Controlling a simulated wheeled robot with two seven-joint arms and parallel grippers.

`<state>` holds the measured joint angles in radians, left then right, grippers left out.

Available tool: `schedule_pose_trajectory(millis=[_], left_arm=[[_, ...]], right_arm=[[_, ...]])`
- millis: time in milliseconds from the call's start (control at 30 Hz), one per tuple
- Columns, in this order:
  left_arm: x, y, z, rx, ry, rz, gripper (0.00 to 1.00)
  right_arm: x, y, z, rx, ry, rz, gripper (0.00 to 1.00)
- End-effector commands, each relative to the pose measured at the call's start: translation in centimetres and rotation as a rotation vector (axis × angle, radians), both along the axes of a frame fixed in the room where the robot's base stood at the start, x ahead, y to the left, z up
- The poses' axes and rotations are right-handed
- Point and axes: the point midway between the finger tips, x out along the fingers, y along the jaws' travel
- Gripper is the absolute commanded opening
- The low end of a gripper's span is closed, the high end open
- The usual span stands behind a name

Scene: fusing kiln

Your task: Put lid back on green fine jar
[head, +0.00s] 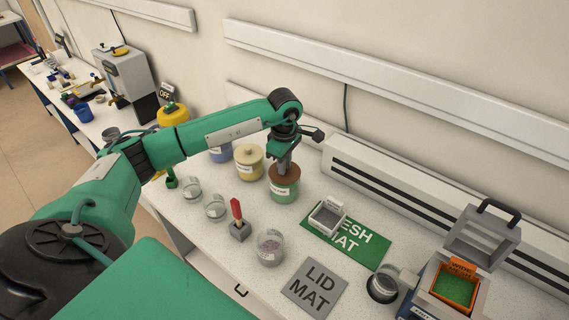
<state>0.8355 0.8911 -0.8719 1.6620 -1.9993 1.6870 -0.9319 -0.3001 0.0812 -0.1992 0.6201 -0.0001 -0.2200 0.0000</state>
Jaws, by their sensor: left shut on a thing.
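The green fine jar (284,194) stands upright on the white bench, with green contents and a white label. A brown lid (285,173) sits at its mouth, level as far as I can see. My left gripper (284,168) points down from above and is shut on the lid. The gripper hides the lid's middle, and I cannot tell whether the lid is fully seated. The grey lid mat (314,288) lies bare at the front of the bench. My right gripper is not in view.
A yellow lidded jar (249,161) stands close left of the green jar. Glass cups (270,248) and a red-handled tool in a grey block (238,229) stand in front. A green mesh mat (362,246) holding a grey sieve (327,216) lies to the right.

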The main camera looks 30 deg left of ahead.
Motion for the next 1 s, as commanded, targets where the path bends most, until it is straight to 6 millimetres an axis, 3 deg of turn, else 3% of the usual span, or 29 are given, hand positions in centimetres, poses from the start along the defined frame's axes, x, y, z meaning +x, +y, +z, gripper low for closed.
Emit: schedule_pose_trajectory(millis=[1000], left_arm=[[0.01, 0.03, 0.02, 0.0, 0.0, 0.0, 0.0]], right_arm=[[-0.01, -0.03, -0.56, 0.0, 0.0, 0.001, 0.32]])
